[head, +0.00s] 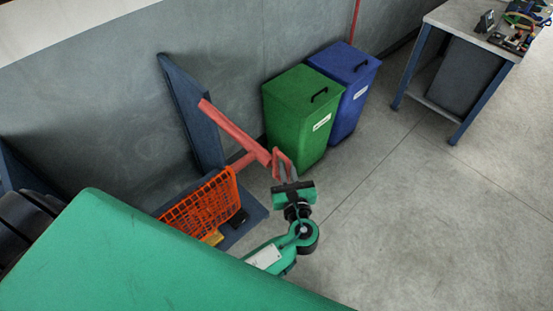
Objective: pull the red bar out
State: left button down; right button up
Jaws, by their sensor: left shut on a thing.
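The red bar (236,128) runs from the upright blue post (192,110) down to the right. A shorter red piece beside the orange net also reaches towards its lower end. My left gripper (287,174) is at the red end piece of the bar, with its jaws shut on it. The fingers partly hide that end. My right gripper is not in view.
An orange net basket (202,208) hangs below the bar, above a blue base plate (252,214). A green bin (297,112) and a blue bin (347,85) stand behind by the wall. A workbench (465,22) is at upper right. The floor to the right is clear.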

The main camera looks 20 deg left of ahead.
pick_arm(q)
jog(key=shift+s+d, duration=0.1)
jog(key=shift+d, duration=0.15)
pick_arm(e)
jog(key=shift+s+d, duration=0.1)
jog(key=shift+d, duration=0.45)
